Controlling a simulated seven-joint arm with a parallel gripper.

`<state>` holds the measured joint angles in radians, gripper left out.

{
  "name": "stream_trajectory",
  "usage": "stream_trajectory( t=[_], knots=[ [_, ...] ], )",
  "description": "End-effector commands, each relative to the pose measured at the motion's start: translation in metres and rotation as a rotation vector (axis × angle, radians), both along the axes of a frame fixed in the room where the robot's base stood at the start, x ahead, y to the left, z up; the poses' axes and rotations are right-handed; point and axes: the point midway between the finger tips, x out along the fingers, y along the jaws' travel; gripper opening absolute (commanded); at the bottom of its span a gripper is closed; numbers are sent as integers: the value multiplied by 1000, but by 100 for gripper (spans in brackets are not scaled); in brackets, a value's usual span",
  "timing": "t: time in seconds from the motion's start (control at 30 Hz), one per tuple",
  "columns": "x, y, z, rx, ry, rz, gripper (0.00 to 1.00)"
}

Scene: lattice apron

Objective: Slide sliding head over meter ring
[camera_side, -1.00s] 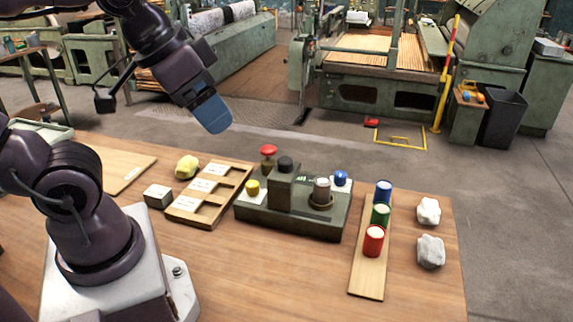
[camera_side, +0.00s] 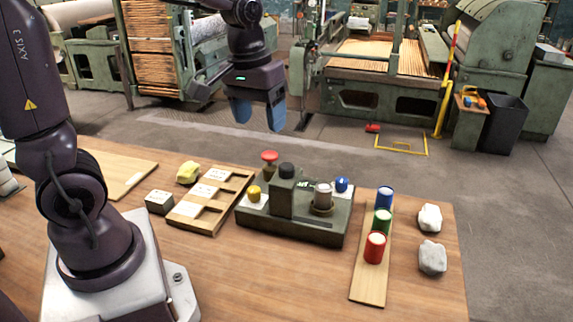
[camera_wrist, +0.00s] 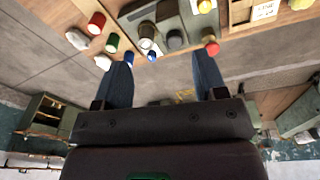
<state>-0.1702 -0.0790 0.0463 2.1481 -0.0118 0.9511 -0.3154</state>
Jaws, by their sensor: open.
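A grey-green device base (camera_side: 258,215) stands on the table. The sliding head (camera_side: 283,203), a block with a black knob, stands upright on it, left of the meter ring (camera_side: 321,208). A pale cylinder stands in the ring. The head and ring are apart. In the wrist view, the head's black knob (camera_wrist: 177,40) and the ring's cylinder (camera_wrist: 146,34) show at the top, between the finger directions. My gripper (camera_side: 258,124) is open and empty, fingers pointing down, well above the device; both fingers also show in the wrist view (camera_wrist: 161,60).
A red mushroom button (camera_side: 269,157), yellow button (camera_side: 254,193) and blue button (camera_side: 341,184) sit around the device. A wooden tray (camera_side: 210,208) with cards lies left. Red, green and blue spools (camera_side: 375,247) stand on a board at right, beside pale lumps (camera_side: 431,257). The front table is clear.

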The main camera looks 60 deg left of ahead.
Motion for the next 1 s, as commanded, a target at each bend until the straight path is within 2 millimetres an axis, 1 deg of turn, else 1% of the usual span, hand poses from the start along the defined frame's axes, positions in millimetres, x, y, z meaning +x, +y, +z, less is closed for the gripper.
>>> stream_trajectory(
  t=[0.03, 0.1, 0.17, 0.2, 0.27, 0.33, 0.4, 0.5, 0.67, 0.77, 0.87, 1.0],
  knots=[
    [14, 11, -10, -15, 38, 102, 65],
    [31, 25, -21, -30, 75, 256, 65],
    [44, 36, -31, -40, 103, 391, 65],
    [53, 43, -37, -45, 118, 487, 65],
    [65, 52, -42, -50, 130, 623, 65],
    [75, 58, -43, -55, 127, 752, 65],
    [82, 60, -36, -62, 110, 853, 65],
    [84, 60, -31, -72, 99, 960, 65],
    [83, 60, -35, -74, 106, 1033, 65],
    [83, 59, -45, -74, 108, 1036, 65],
    [82, 59, -62, -74, 110, 1035, 65],
    [82, 59, -93, -73, 111, 1034, 65]
  ],
)
